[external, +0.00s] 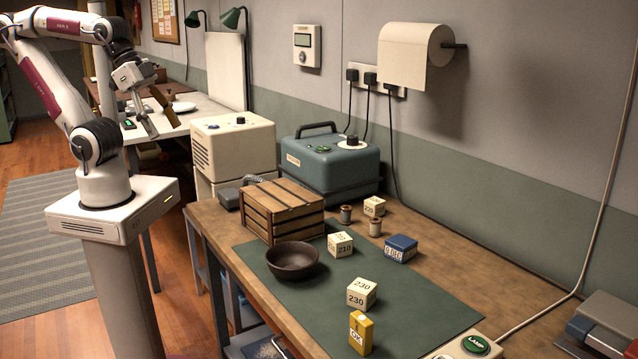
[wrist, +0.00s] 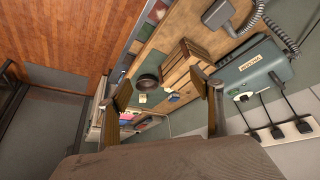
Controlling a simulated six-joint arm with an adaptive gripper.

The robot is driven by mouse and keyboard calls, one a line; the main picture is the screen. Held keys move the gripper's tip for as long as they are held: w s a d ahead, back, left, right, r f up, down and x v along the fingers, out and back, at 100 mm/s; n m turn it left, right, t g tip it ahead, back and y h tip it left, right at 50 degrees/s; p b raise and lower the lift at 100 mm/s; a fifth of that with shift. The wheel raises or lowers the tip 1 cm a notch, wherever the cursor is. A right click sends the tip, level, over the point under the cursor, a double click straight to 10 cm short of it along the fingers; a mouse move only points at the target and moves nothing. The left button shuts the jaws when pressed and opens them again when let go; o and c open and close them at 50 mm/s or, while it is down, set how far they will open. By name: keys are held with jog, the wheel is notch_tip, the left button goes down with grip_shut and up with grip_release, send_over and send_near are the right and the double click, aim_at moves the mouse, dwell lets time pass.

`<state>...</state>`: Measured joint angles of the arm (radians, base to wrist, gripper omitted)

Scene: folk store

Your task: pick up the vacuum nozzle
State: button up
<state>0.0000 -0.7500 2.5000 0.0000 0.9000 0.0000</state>
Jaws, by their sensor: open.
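The vacuum nozzle (external: 229,199) is a dark grey head on a ribbed hose. It lies on the wooden workbench at its far left end, just behind the slatted crate, which hides part of it and the hose in the external view. In the wrist view the nozzle (wrist: 219,16) shows near the top edge, with its grey hose (wrist: 278,32) running right. My gripper (external: 162,126) is open and empty, held high in the air to the left of the nozzle and well apart from it. Its two fingers also show in the wrist view (wrist: 161,88).
The wooden crate (external: 284,212) stands right by the nozzle. Behind it is the blue vacuum machine (external: 330,168). A cream cabinet (external: 233,148) stands left of the bench. A dark bowl (external: 292,261) and several small blocks sit on the green mat (external: 420,300).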

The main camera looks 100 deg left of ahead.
jog(key=shift+w+a, duration=0.1)
